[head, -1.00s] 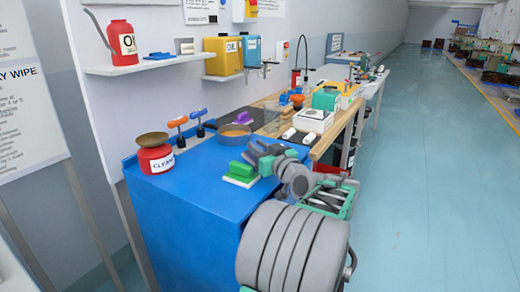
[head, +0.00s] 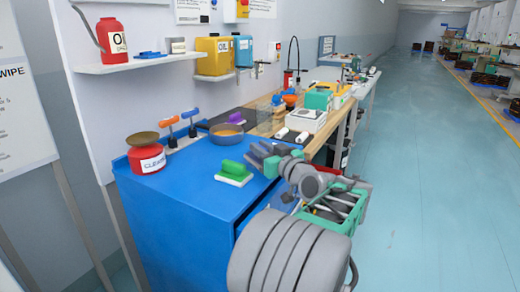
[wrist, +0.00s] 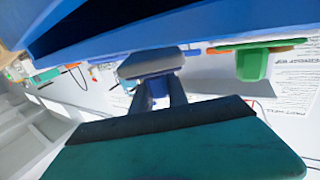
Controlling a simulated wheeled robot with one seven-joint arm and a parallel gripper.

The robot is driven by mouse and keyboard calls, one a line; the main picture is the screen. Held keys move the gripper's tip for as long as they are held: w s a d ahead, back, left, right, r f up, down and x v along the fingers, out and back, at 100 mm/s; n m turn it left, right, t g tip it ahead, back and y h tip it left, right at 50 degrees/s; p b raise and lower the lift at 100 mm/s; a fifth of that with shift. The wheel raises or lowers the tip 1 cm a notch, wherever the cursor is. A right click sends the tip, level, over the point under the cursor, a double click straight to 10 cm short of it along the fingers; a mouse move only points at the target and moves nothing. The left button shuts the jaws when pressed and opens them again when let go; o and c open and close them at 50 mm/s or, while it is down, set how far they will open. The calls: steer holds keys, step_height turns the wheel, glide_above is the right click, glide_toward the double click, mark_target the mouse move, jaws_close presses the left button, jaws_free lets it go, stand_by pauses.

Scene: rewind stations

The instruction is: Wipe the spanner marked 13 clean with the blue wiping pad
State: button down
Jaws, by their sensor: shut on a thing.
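My gripper (head: 263,156) is over the right edge of the blue bench (head: 190,187), to the right of the green-handled pad (head: 233,170). In the wrist view my gripper (wrist: 160,90) is shut on the blue wiping pad (wrist: 148,65), a grey block with a blue handle between the fingers. The green-handled pad also shows in the wrist view (wrist: 252,62), apart from the held one. The held pad is partly hidden by the fingers in the head view. I cannot make out a spanner marked 13 in either view.
A red cleaner tin (head: 149,158) with a brown dish stands at the bench's left. A wooden bench (head: 322,132) adjoins. Floor at right (head: 440,180) is clear.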

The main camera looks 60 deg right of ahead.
steer(key=shift+r+p, duration=1.45)
steer(key=shift+r, duration=1.95)
steer(key=shift+r, duration=0.1)
